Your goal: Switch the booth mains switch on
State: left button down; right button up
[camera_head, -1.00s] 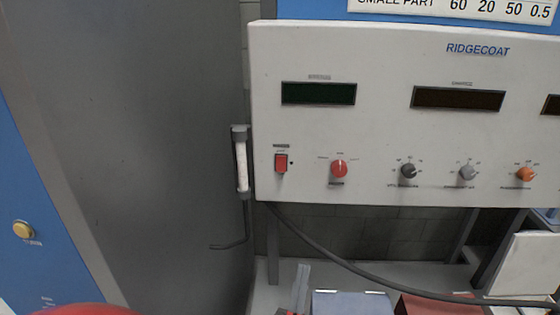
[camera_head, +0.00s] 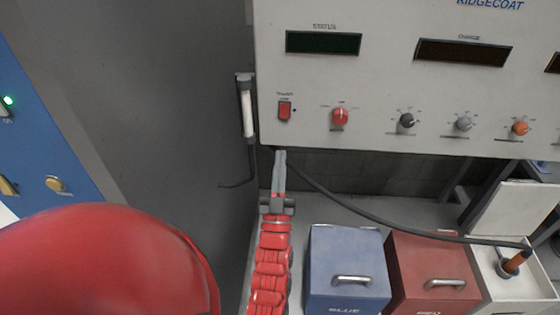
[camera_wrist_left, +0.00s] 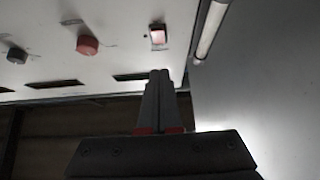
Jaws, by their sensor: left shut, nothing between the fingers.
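A red rocker switch (camera_head: 285,110) sits at the left end of the pale control panel (camera_head: 390,75), under a small label that seems to read POWER. It also shows in the left wrist view (camera_wrist_left: 157,35), just beyond the fingertips. I cannot tell for sure that this is the booth mains switch. My left gripper (camera_head: 280,154) is shut and empty, pointing up, with its tips below the switch in the picture and apart from it. In the left wrist view its two fingers (camera_wrist_left: 159,76) lie together. My right gripper is not in view.
A red knob (camera_head: 340,117) and other knobs line the panel right of the switch. A light vertical tube (camera_head: 247,113) hangs at its left edge. A black hose (camera_head: 370,215) runs below, above a blue box (camera_head: 346,245) and a red box (camera_head: 432,262). A blue cabinet (camera_head: 40,140) stands left.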

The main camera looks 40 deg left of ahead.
aim_at(284, 114)
pick_arm(q)
jog(key=p+x, duration=0.1)
jog(key=x, duration=0.1)
jog(key=f+p+x, duration=0.1)
jog(key=p+x, duration=0.1)
jog(key=x, duration=0.1)
jog(key=w+p+x, duration=0.1)
jog(key=x, duration=0.2)
jog(key=shift+w+a, duration=0.15)
jog(key=shift+a, duration=0.2)
jog(key=shift+w+a+f+p, duration=0.3)
jog(key=shift+w+f+p, duration=0.05)
jog(key=shift+w+p, duration=0.1)
jog(key=b, duration=0.2)
jog(key=f+b, duration=0.1)
jog(key=b, duration=0.1)
jog(key=shift+w+a+t, duration=0.15)
jog(key=shift+w+t, duration=0.15)
jog(key=shift+t, duration=0.1)
jog(key=shift+r+p, duration=0.3)
jog(key=shift+r, duration=0.05)
jog(key=shift+s, duration=0.1)
